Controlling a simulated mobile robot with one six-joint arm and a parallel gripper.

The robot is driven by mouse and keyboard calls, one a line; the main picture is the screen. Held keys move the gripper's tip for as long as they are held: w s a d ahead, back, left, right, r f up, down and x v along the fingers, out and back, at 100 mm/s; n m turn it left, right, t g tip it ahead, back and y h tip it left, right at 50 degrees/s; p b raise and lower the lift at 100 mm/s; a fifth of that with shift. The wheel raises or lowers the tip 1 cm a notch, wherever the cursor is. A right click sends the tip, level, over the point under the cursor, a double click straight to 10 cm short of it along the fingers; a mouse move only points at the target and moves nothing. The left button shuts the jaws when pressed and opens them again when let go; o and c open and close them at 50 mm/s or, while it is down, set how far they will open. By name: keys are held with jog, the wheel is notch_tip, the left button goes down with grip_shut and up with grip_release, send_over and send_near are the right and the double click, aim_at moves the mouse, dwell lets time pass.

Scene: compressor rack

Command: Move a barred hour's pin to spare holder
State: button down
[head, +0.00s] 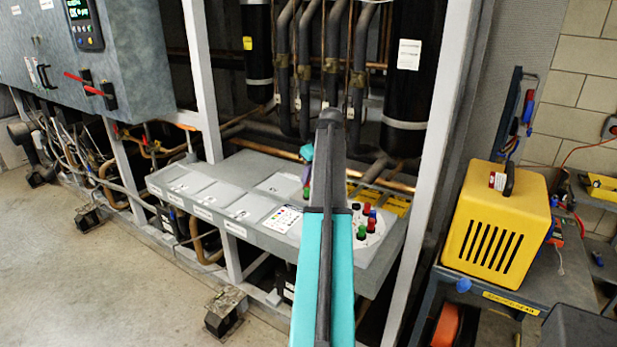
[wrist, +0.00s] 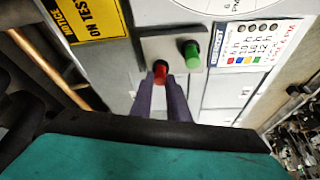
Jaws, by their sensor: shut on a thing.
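In the wrist view my gripper (wrist: 163,82) is shut on a red pin (wrist: 160,69), held between its purple fingertips. The red pin is over or at the lower left part of a small grey holder plate (wrist: 158,46); I cannot tell whether it is seated. A green pin (wrist: 192,52) stands in that plate, to the right of the red one. In the head view the green pin (head: 306,193) shows just left of my arm, which hides most of the holder. The white round dial (head: 378,236) carries several red, blue and green pins, right of my arm.
A card with coloured dots (wrist: 255,43) lies beside the holder, and a yellow notice label (wrist: 88,20) on its other side. Pipes and a white upright post (head: 440,130) surround the panel. A yellow case (head: 500,215) stands on a cart at right. Open floor lies at left.

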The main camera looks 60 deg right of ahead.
jog(key=c, duration=1.6)
grip_release()
jog(key=shift+r, duration=0.1)
jog(key=b+v, duration=0.2)
jog(key=v, duration=1.1)
jog(key=shift+s+r, duration=0.1)
jog(key=shift+r, duration=0.2)
